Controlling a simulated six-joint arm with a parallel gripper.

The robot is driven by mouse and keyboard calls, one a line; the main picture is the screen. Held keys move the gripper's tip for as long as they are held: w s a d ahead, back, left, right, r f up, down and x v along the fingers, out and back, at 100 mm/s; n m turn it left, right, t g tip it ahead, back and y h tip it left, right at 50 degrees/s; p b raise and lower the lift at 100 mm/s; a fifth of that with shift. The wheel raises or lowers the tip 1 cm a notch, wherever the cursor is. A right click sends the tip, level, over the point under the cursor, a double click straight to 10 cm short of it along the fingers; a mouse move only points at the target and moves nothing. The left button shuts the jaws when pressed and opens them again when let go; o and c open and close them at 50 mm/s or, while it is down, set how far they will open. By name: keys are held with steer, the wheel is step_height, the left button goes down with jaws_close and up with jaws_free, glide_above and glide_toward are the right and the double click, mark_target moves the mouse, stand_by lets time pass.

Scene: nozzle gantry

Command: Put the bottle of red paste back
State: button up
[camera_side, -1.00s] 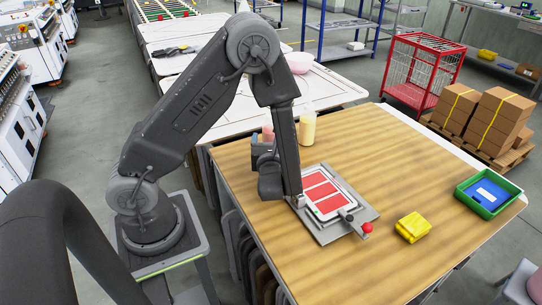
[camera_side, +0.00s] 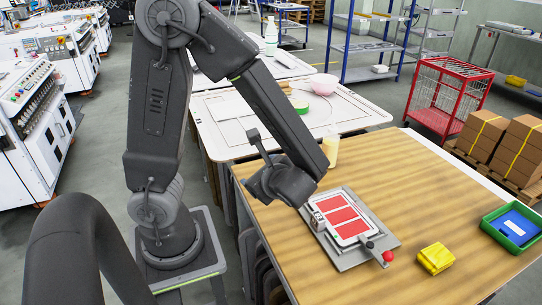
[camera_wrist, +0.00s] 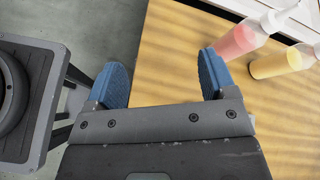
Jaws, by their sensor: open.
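The bottle of red paste (camera_wrist: 237,41) is clear, with red paste in its lower part. In the wrist view it stands at the upper right, just beyond my right finger. In the side view I cannot see it; my arm covers that area. My gripper (camera_wrist: 163,66) has two blue fingers spread wide with nothing between them, only table edge and floor beyond. The red bottle lies outside the gap, and I cannot tell whether the right finger touches it.
A bottle of yellow paste (camera_wrist: 276,66) stands beside the red one; it also shows in the side view (camera_side: 330,151). A printing frame with red panels (camera_side: 343,218) lies on the wooden table (camera_side: 400,180). A yellow cloth (camera_side: 435,257) and green tray (camera_side: 513,226) lie to the right.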

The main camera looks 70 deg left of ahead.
steer(key=s+d+r+n+t+h, duration=0.2)
steer(key=d+r+n+t+h, duration=0.3)
steer(key=d+r+n+h, duration=0.4)
step_height(320, 180, up, 3)
steer(key=n+h, duration=0.3)
steer(key=shift+d+n+t, duration=0.2)
steer(key=shift+n+t, duration=0.1)
steer(key=shift+t, duration=0.1)
